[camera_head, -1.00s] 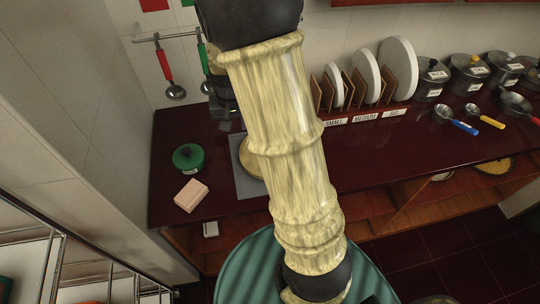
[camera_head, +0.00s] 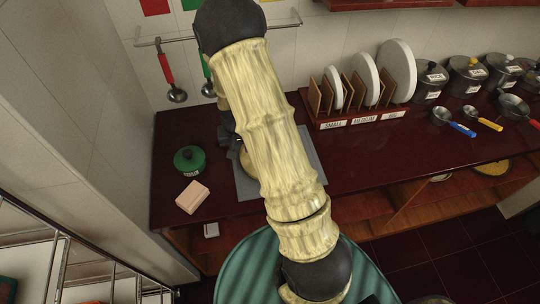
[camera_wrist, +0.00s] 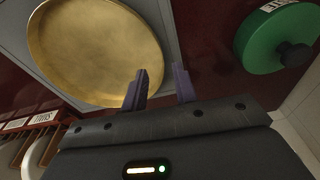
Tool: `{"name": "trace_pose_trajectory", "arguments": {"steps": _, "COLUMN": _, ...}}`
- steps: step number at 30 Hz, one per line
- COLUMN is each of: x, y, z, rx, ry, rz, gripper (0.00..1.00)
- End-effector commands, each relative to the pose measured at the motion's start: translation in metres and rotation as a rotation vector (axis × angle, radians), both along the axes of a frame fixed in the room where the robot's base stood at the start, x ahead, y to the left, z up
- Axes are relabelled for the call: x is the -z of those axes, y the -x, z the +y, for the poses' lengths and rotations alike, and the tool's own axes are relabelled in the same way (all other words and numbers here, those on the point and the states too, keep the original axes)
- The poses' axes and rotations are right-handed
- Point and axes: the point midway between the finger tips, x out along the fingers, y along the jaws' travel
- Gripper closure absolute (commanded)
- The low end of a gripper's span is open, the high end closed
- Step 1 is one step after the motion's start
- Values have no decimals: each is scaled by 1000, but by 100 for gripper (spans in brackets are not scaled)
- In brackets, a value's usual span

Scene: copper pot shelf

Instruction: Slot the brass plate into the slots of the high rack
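The brass plate (camera_wrist: 95,50) lies flat on a grey mat (camera_head: 297,150). In the head view only a small edge of the brass plate (camera_head: 246,164) shows beside my arm. My gripper (camera_wrist: 160,88) is open and empty, its two dark fingers apart near the plate's rim in the wrist view. In the head view my gripper (camera_head: 229,135) is low over the mat, partly hidden by my arm. A wooden rack (camera_head: 347,123) with upright dividers stands at the back of the counter, labelled SMALL, MEDIUM and a third size. It holds several white plates.
A green lid (camera_head: 189,159) and a pink block (camera_head: 192,197) lie left of the mat. Utensils (camera_head: 166,70) hang on the wall rail. The counter in front of the rack is clear.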

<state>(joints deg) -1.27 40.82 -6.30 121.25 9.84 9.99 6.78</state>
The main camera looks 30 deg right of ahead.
Motion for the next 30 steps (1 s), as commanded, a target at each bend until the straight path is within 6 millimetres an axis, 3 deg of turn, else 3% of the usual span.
{"name": "trace_pose_trajectory", "arguments": {"steps": 11, "x": 3, "y": 0, "z": 0, "rx": 0, "ry": -1, "rz": 2, "gripper": 71}}
{"name": "trace_pose_trajectory", "arguments": {"steps": 24, "x": 47, "y": -6, "z": -1, "rx": 0, "ry": -1, "rz": 2, "gripper": 71}}
{"name": "trace_pose_trajectory", "arguments": {"steps": 30, "x": 52, "y": -7, "z": -1, "rx": 0, "ry": 0, "rz": 0, "gripper": 71}}
